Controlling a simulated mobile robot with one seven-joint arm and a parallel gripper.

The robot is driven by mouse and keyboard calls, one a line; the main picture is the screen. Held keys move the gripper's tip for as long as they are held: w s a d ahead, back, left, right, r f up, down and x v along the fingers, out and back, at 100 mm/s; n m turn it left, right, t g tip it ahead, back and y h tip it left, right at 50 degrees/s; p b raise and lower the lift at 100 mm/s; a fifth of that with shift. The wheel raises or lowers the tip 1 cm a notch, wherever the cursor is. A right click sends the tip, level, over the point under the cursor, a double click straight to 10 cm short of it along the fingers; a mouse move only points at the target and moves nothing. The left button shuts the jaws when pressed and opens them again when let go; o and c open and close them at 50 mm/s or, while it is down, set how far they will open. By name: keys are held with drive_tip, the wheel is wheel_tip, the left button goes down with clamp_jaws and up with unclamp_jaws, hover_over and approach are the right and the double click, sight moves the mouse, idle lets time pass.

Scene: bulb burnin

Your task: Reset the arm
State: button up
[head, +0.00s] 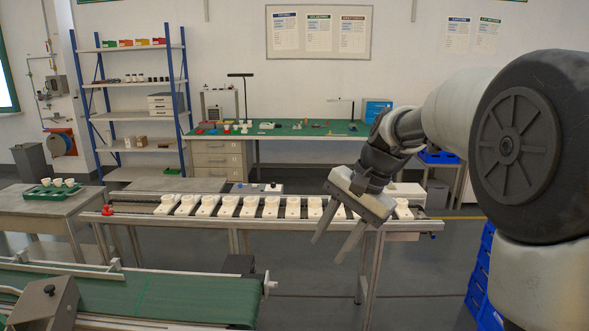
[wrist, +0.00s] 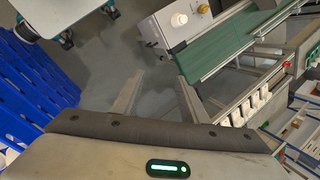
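My gripper (head: 336,243) is at the end of my arm on the right of the head view. Its two fingers point down and to the left, spread apart with nothing between them. It hangs in front of the right part of the socket rack (head: 345,221) and hides some of the white sockets. In the wrist view the fingers of my gripper (wrist: 155,90) are also apart, with only grey floor between them.
White sockets (head: 228,206) stand in a row on the rack. A green conveyor (head: 170,297) runs in front. A green tray (head: 50,191) with bulbs sits on the left table. Blue crates (head: 480,270) stand at right. A green-topped workbench (head: 300,129) stands behind. Floor between conveyor and crates is clear.

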drive_tip(key=s+d+r+n+t+h+p, duration=0.1)
drive_tip(key=s+d+r+n+p, duration=0.1)
drive_tip(key=s, duration=0.5)
drive_tip(key=s+d+r+n+t+h+p, duration=0.1)
drive_tip(key=s+d+r+n+t+p, duration=0.1)
drive_tip(key=s+r, duration=0.4)
drive_tip(key=s+d+r+n+t+h+p, duration=0.1)
drive_tip(key=s+d+r+n+h+p, duration=0.1)
drive_tip(key=s+p, duration=0.4)
drive_tip(key=s+r+n, duration=0.1)
drive_tip(key=s, duration=0.3)
drive_tip(key=shift+s+d+r+n, duration=0.15)
drive_tip(key=shift+r+n, duration=0.25)
drive_tip(key=shift+c, duration=1.1)
